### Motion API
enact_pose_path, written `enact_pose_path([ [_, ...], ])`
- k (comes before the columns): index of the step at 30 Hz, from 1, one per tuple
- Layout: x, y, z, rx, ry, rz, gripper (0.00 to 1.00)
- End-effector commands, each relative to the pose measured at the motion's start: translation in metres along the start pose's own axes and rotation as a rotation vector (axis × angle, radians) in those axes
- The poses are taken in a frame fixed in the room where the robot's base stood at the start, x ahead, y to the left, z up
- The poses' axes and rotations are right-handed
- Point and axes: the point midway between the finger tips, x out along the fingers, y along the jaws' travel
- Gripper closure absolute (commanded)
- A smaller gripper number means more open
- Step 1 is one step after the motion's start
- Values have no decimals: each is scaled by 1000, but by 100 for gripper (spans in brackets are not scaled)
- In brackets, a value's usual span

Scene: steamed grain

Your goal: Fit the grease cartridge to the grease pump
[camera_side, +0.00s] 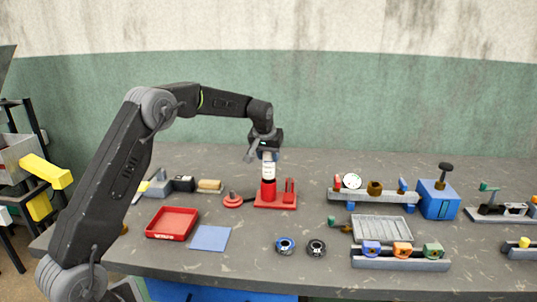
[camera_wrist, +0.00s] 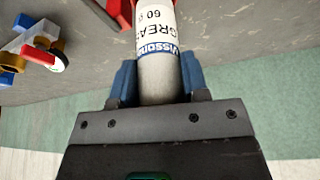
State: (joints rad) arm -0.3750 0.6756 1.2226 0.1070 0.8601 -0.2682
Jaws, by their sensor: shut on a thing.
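The grease cartridge (camera_side: 267,169) is a pale cylinder, held upright over the red grease pump (camera_side: 268,192). Its lower end meets or sits just at the top of the pump's red barrel, and I cannot tell whether it is seated. In the wrist view the cartridge (camera_wrist: 158,25) shows its "GREASE" label and a blue band. My gripper (camera_side: 266,154) is above the pump, its blue fingers shut around the cartridge's upper part; it also shows in the wrist view (camera_wrist: 158,80). Part of the red pump (camera_wrist: 118,12) shows beyond the cartridge.
A red disc-shaped part (camera_side: 233,201) lies left of the pump. A red tray (camera_side: 172,224) and blue mat (camera_side: 209,238) are in front left. Two rings, blue (camera_side: 285,246) and black (camera_side: 316,248), lie in front. A grey fixture (camera_side: 376,196) with fittings stands to the right.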

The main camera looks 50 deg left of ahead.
Motion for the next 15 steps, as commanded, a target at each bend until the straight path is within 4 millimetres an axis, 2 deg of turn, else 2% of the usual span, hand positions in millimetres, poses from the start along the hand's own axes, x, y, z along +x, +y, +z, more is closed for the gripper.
enact_pose_path([
  [15, 8, 0, 3, 0, 1, 0, 85],
])
